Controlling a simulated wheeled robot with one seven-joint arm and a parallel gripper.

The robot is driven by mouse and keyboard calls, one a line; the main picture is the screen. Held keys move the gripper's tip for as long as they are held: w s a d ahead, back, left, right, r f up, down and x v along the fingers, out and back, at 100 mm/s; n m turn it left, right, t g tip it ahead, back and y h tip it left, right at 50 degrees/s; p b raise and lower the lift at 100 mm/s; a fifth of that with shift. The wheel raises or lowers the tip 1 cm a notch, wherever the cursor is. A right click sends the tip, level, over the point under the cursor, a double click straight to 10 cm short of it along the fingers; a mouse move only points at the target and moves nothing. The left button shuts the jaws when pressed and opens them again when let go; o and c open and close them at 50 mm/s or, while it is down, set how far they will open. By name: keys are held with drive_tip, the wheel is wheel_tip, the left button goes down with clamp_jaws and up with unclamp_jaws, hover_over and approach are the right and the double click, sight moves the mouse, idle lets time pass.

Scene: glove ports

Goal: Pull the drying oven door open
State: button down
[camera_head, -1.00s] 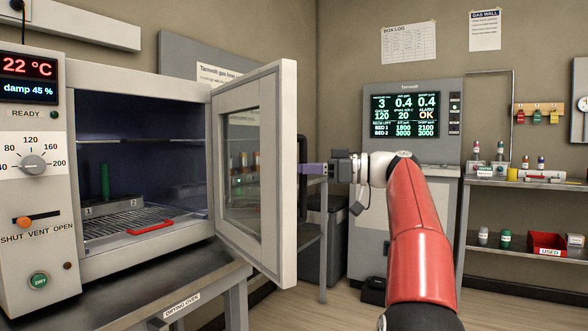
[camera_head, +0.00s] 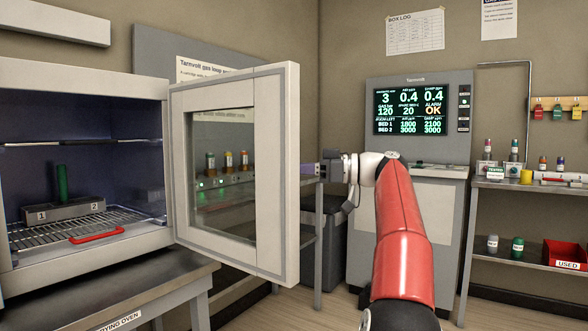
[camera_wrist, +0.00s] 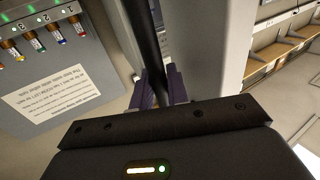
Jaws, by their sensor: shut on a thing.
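The drying oven door (camera_head: 271,190), a pale frame with a glass window, stands wide open, hinged at the oven's right side. The drying oven (camera_head: 80,85) shows its open chamber at the left. My gripper (camera_head: 308,170) is at the door's free edge. In the wrist view, my gripper's purple fingers (camera_wrist: 162,88) are shut on the black bar handle (camera_wrist: 145,45), one finger on each side. In the head view the handle is mostly hidden behind the door edge.
Inside the oven, a green vial (camera_head: 62,182) stands in a grey block on a wire rack (camera_head: 75,228) with a red front grip. A grey cabinet with a display (camera_head: 412,112) stands behind my arm. Shelves (camera_head: 530,183) with small items are at the right.

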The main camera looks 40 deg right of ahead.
drive_tip(key=shift+w+d, duration=0.1)
drive_tip(key=shift+d, duration=0.05)
drive_tip(key=c, duration=1.4)
unclamp_jaws()
drive_tip(key=shift+c, duration=0.2)
drive_tip(key=p+v, duration=0.1)
drive_tip(key=v, duration=0.7)
